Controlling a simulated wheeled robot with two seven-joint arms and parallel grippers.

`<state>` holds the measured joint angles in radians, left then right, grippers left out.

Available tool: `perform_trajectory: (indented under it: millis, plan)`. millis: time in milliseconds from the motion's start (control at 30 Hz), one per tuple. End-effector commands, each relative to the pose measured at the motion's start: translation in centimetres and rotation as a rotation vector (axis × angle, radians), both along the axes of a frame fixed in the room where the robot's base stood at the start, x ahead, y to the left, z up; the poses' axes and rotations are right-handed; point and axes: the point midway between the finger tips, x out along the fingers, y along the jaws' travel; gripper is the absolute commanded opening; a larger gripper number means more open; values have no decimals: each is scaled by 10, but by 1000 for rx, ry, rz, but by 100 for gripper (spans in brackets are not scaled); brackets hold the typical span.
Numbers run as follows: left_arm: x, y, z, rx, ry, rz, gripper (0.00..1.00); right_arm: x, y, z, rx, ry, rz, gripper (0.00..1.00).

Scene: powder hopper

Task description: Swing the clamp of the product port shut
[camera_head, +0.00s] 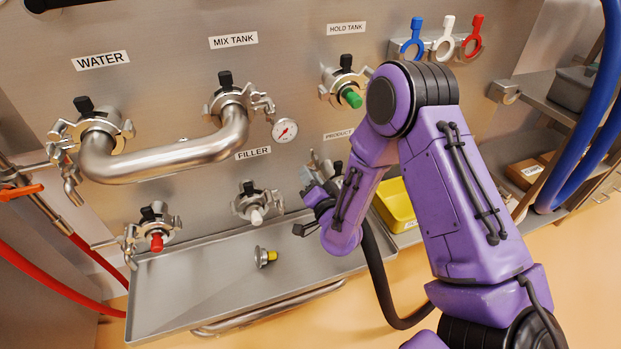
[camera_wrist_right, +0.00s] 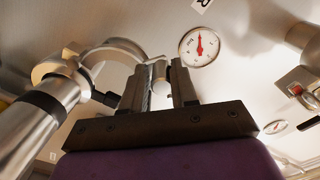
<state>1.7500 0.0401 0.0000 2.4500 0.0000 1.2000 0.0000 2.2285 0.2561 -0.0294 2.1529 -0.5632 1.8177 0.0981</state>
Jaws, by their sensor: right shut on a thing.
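The product port (camera_head: 335,170) is on the steel panel under the PRODUCT label, mostly hidden behind my right arm in the head view. Metal parts of its clamp (camera_head: 316,166) show at its upper left. My right gripper (camera_head: 311,208) is just below and left of the port. In the right wrist view, my right gripper (camera_wrist_right: 160,88) is shut on a small bright metal part, which looks like the clamp's wing or handle. A rounded metal clamp ring (camera_wrist_right: 113,46) stands beside it on the left. How far the clamp is open cannot be told. My left gripper is out of view.
Other clamped ports and a bent pipe (camera_head: 165,152) are on the panel to the left. A yellow bin (camera_head: 396,206) is behind my right arm. A pressure gauge (camera_head: 285,130) is above.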

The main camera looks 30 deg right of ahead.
Motion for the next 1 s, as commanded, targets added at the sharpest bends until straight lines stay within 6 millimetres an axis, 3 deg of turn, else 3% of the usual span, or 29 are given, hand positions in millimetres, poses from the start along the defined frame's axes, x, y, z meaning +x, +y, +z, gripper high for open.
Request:
perform_trajectory:
  millis: [33,200,667,1000]
  plan:
    - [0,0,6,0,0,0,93,5,-6,14,-4,-25,-1,3]
    - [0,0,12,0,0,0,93,0,-24,20,-5,-25,-6,0]
    - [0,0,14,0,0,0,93,-4,-37,21,-7,-25,-15,0]
    - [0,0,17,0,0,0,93,-11,-69,21,-8,-23,-14,0]
